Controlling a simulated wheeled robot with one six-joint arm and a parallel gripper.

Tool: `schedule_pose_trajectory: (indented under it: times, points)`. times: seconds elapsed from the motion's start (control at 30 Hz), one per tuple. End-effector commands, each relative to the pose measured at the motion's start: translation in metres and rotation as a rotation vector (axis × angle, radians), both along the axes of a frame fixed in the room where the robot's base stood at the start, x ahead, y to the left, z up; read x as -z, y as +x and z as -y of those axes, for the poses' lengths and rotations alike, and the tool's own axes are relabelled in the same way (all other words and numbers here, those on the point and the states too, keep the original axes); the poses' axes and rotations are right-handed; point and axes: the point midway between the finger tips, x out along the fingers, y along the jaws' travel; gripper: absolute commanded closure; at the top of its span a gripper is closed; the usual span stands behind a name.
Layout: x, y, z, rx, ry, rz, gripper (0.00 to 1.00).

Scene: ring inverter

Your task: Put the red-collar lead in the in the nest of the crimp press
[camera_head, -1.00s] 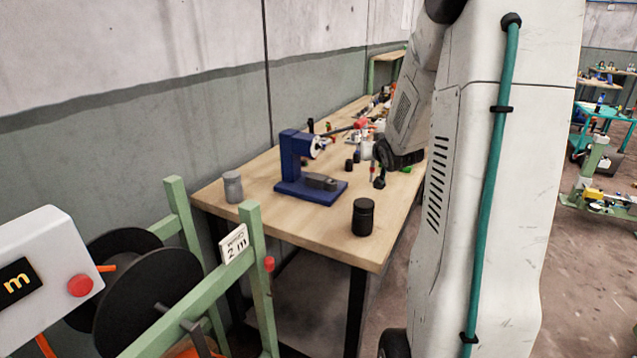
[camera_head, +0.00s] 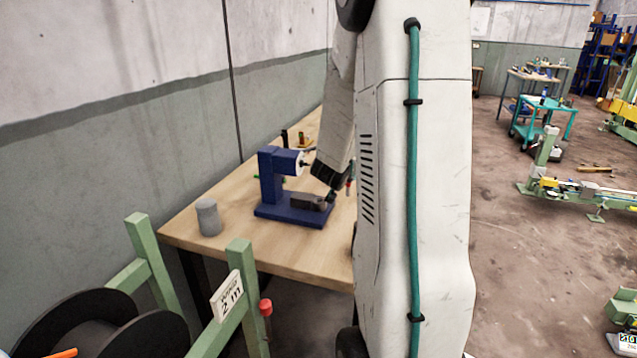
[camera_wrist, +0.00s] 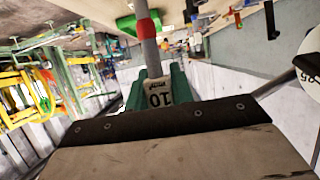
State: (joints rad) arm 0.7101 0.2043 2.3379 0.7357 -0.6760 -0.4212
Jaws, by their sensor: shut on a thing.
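The blue crimp press (camera_head: 268,180) stands on the wooden bench in the head view, with a pale round part on its head and a grey block on its base. I cannot make out the nest clearly. The red-collar lead (camera_wrist: 150,56) is a grey rod with a red band (camera_wrist: 146,27) and a white tag marked 10 (camera_wrist: 158,93). My gripper (camera_wrist: 160,78), with green fingers, is shut on it in the wrist view. In the head view my dark wrist is just right of the press; the fingers are mostly hidden by my arm.
A grey cylinder (camera_head: 208,217) stands on the bench (camera_head: 190,240) left of the press. Green frame posts (camera_head: 150,255) and a black reel (camera_head: 70,325) are in front. My arm hides the bench's right part. Open floor (camera_head: 540,260) lies to the right.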

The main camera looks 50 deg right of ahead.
Motion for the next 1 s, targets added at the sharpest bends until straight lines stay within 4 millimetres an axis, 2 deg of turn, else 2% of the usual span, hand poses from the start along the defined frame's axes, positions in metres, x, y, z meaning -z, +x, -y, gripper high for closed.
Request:
schedule_pose_trajectory:
  times: [0.03,0.1,0.2,0.33,0.5,0.77,0.97,1.0]
  points:
    - [0.002,0.014,-0.010,-0.007,0.002,0.001,1.00]
    - [0.004,0.030,-0.022,-0.008,0.001,0.000,1.00]
    - [0.005,0.049,-0.035,-0.007,0.001,0.002,1.00]
    - [0.007,0.064,-0.047,-0.006,0.001,0.001,1.00]
    - [0.011,0.070,-0.051,-0.003,0.000,0.000,1.00]
    - [0.043,0.069,-0.051,-0.004,0.001,-0.002,1.00]
    - [0.043,0.070,-0.050,-0.003,0.000,0.001,1.00]
    - [0.043,0.069,-0.050,-0.003,0.000,0.001,0.66]
